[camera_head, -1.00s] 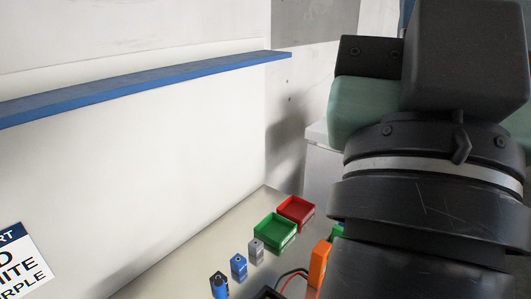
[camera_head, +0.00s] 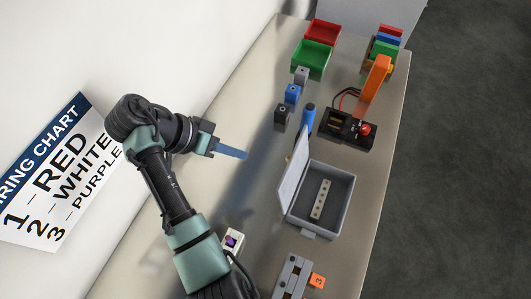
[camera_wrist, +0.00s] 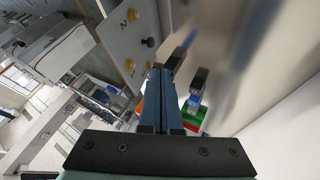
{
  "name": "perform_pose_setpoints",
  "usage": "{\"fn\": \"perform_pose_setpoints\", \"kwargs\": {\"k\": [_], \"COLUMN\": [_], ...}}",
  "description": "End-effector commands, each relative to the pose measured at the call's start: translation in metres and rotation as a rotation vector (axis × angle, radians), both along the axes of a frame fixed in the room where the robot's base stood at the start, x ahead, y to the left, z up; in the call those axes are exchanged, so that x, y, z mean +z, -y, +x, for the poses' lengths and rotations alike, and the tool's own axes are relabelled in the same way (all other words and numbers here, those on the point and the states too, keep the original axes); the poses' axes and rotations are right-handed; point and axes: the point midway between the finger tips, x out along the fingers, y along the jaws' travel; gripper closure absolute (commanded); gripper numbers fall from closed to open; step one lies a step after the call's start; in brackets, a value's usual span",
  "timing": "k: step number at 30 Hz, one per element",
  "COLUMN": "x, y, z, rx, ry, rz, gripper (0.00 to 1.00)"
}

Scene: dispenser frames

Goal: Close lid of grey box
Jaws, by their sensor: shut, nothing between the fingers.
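The grey box (camera_head: 313,229) stands on the bench, right of centre in the head view. Its lid (camera_head: 294,172) is open and stands up steeply along the box's left side. A light strip with small holes lies inside the box. My gripper (camera_head: 244,154), with blue fingers, is to the left of the lid and apart from it, above the bench. Its fingers are shut and empty; they also show closed together in the wrist view (camera_wrist: 166,85). I cannot make out the grey box for certain in the wrist view.
Behind the box are a dark blue upright item (camera_head: 308,118), a black unit with a red button (camera_head: 365,129) and an orange part (camera_head: 373,82). Green (camera_head: 313,59) and red (camera_head: 322,32) trays stand farther back. A grey block (camera_head: 291,275) is in front.

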Motion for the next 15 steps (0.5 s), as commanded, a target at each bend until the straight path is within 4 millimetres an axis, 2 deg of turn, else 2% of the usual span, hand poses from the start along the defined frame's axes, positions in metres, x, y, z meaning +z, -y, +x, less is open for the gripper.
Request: {"fn": "perform_pose_setpoints", "kwargs": {"k": [6, 8, 15], "x": [-0.025, -0.028, -0.068], "y": [0.016, 0.024, 0.056], "z": [0.006, 0.008, 0.02], "rx": [-0.006, -0.005, -0.003], "ry": [-0.001, -0.006, -0.005], "rz": [0.0, -0.001, -0.001], "gripper": [1.0, 1.0, 1.0]}}
